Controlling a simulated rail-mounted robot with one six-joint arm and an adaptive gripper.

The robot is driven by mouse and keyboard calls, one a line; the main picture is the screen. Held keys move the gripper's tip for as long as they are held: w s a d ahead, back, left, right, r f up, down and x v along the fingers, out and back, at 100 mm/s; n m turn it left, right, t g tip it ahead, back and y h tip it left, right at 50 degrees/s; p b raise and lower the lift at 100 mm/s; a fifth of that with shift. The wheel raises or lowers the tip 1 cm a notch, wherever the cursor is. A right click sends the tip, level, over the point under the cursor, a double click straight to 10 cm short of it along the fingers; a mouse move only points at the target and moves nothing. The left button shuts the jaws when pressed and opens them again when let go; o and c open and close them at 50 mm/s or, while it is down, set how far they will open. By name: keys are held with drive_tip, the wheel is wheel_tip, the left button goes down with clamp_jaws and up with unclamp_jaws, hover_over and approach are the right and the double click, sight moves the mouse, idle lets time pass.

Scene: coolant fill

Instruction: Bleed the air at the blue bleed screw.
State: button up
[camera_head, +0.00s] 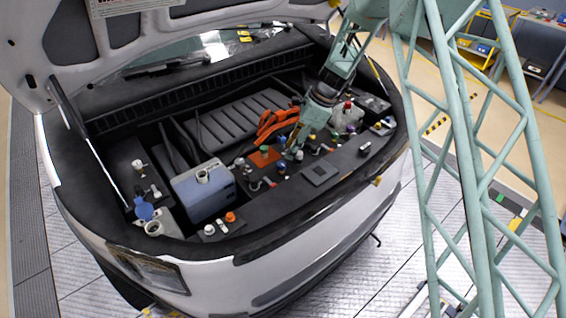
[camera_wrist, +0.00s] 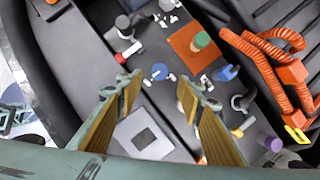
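A small round blue screw head (camera_wrist: 160,72) stands on the dark deck in the wrist view, just beyond the gap between my fingertips. It appears as a blue knob in the head view (camera_head: 281,167). My gripper (camera_wrist: 157,90) is open and empty, its two tan-padded fingers either side of the line to the screw. In the head view my gripper (camera_head: 292,154) points down over the engine bay, close to the screw. I cannot tell how far above it the tips are. A second, taller blue fitting (camera_wrist: 226,72) stands to the right in the wrist view.
An orange plate with a green cap (camera_wrist: 203,40) lies beyond the screw. Orange hoses (camera_wrist: 262,65) run at the right. A grey square plate (camera_wrist: 143,135) lies below the fingers. A red-tipped fitting (camera_wrist: 120,58) and a purple cap (camera_wrist: 270,143) are nearby. The raised hood (camera_head: 200,20) hangs behind.

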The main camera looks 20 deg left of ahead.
sight(282, 164)
drive_tip(key=shift+x, duration=4.4)
drive_tip(key=shift+c, duration=0.7)
drive_tip(key=c, duration=0.7)
